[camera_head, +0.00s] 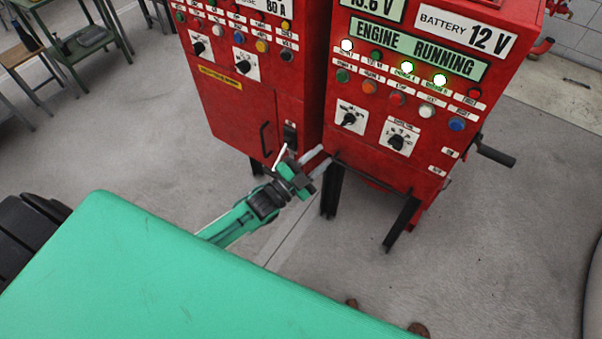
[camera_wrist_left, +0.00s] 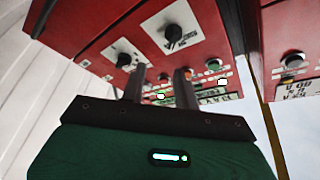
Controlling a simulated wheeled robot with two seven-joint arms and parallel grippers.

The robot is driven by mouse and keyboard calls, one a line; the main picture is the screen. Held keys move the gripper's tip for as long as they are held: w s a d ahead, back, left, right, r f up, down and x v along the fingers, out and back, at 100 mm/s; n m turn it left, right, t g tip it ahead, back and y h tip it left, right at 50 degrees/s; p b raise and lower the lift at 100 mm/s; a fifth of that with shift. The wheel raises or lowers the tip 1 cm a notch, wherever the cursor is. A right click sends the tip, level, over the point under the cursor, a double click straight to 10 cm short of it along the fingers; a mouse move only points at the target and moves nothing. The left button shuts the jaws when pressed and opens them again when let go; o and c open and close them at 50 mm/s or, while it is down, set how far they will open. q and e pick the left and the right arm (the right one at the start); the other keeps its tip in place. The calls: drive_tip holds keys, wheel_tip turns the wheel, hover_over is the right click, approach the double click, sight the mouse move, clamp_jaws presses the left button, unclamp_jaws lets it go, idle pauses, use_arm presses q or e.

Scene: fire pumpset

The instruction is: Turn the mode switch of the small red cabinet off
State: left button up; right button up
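Two red cabinets stand side by side in the head view. The right cabinet (camera_head: 370,172) carries lit lamps, an "ENGINE RUNNING" sign and two black rotary switches on white plates, the left switch (camera_head: 349,118) and the right switch (camera_head: 397,141). Their labels are too small to read, so I cannot tell which is the mode switch. My left gripper (camera_head: 322,157) is open and empty, below these switches at the cabinet's lower left. In the left wrist view its two fingers (camera_wrist_left: 161,78) are apart, with the switches (camera_wrist_left: 123,60) (camera_wrist_left: 173,35) beyond them. My right gripper is not in view.
The left cabinet (camera_head: 240,110) has its own rotary switches and a door handle, close beside my left gripper. A black lever (camera_head: 495,155) sticks out at the right cabinet's right side. Green tables (camera_head: 85,40) stand at the far left. The floor in front is clear.

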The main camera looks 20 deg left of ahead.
use_arm(q)
drive_tip(key=v, duration=0.6)
idle(0.4)
drive_tip(key=shift+s, duration=0.1)
drive_tip(key=shift+s, duration=0.1)
drive_tip(key=b+v, duration=0.4)
drive_tip(key=v, duration=0.9)
drive_tip(key=shift+s+a, duration=0.2)
